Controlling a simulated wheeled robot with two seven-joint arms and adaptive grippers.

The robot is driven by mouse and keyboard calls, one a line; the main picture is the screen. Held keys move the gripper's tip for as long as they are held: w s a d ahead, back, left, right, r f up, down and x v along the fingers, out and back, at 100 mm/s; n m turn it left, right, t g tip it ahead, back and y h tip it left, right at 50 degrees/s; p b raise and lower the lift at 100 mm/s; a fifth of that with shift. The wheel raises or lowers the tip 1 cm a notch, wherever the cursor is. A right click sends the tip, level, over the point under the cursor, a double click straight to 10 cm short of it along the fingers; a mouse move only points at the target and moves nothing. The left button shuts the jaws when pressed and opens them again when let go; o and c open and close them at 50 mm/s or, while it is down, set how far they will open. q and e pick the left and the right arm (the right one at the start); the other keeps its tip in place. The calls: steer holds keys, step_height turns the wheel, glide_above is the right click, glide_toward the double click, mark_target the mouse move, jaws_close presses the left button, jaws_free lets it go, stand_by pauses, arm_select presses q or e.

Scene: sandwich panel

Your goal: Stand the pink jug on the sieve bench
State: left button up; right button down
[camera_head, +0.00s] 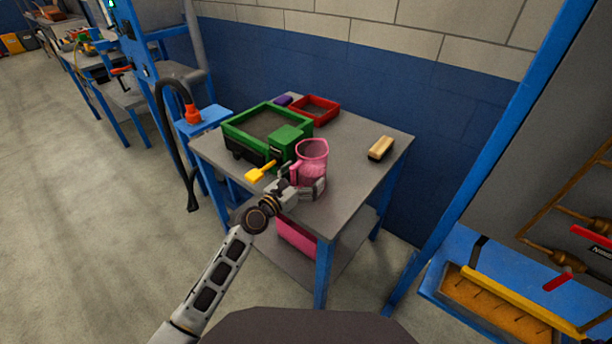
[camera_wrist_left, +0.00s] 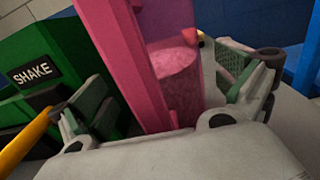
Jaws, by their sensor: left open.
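The pink jug (camera_head: 312,160) stands upright on the grey-topped bench (camera_head: 355,150), beside the green sieve box (camera_head: 255,118). In the left wrist view the jug (camera_wrist_left: 178,75) is translucent, with pink contents and its handle close to the camera. My left gripper (camera_head: 305,188) is at the jug's near side. Its open fingers (camera_wrist_left: 165,100) lie on either side of the jug, and I cannot tell whether they touch it. My right gripper is not in view.
A yellow scoop (camera_head: 261,171) lies left of the jug. A red tray (camera_head: 316,108), a purple item (camera_head: 283,100) and a brush (camera_head: 380,148) are also on the bench. A pink object (camera_head: 297,240) is on the lower shelf. The bench's right front is clear.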

arm_select(q)
steer(key=shift+v, duration=5.75)
